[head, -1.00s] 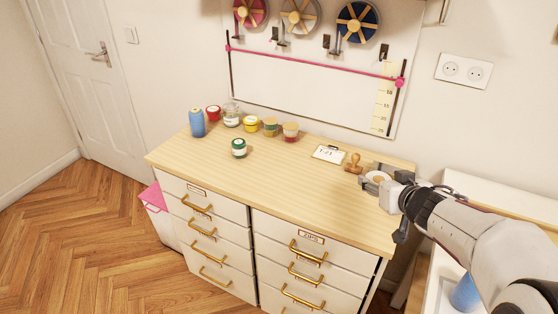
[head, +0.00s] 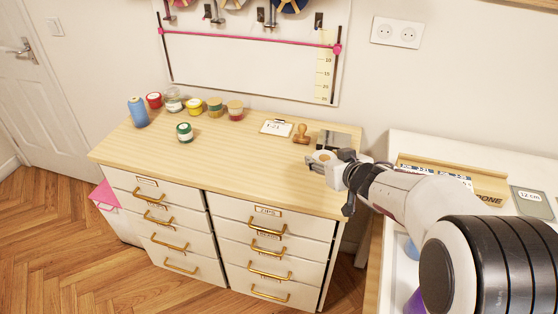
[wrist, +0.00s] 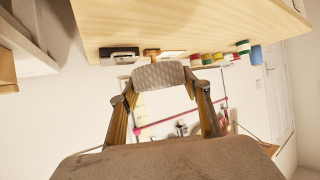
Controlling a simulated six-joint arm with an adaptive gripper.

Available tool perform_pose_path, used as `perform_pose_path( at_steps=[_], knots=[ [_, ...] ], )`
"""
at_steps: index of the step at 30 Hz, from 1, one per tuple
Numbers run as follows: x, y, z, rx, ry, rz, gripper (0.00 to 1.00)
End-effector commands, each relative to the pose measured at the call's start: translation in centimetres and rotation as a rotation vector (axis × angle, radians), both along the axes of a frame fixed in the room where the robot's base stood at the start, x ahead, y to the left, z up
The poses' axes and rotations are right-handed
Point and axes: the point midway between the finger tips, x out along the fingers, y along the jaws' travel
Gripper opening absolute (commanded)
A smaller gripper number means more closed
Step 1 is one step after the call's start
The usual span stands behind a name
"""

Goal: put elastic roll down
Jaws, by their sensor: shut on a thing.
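The elastic roll (head: 321,156) is a pale, round roll held near the right end of the wooden dresser top (head: 235,165). My gripper (head: 324,165) is shut on it. In the wrist view the pale, textured roll (wrist: 158,75) sits between the two fingers, with the dresser top above it in the tilted picture. I cannot tell whether the roll touches the wood.
A wooden stamp (head: 301,134), dark pad (head: 336,139) and label card (head: 277,128) lie behind my gripper. Several spools stand left, including a green one (head: 184,132) and a blue one (head: 138,112). The middle top is clear. A white desk (head: 400,145) stands right.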

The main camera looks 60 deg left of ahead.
Motion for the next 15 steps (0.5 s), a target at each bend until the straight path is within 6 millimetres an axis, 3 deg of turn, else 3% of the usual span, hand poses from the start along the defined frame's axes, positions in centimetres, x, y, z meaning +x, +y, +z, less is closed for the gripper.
perform_pose_path(
  at_steps=[8,15],
  knots=[
    [0.0,0.0,-2.0,-0.003,0.003,0.0,0.25],
    [0.0,0.0,-5.2,-0.002,0.003,-0.001,0.25]
  ],
)
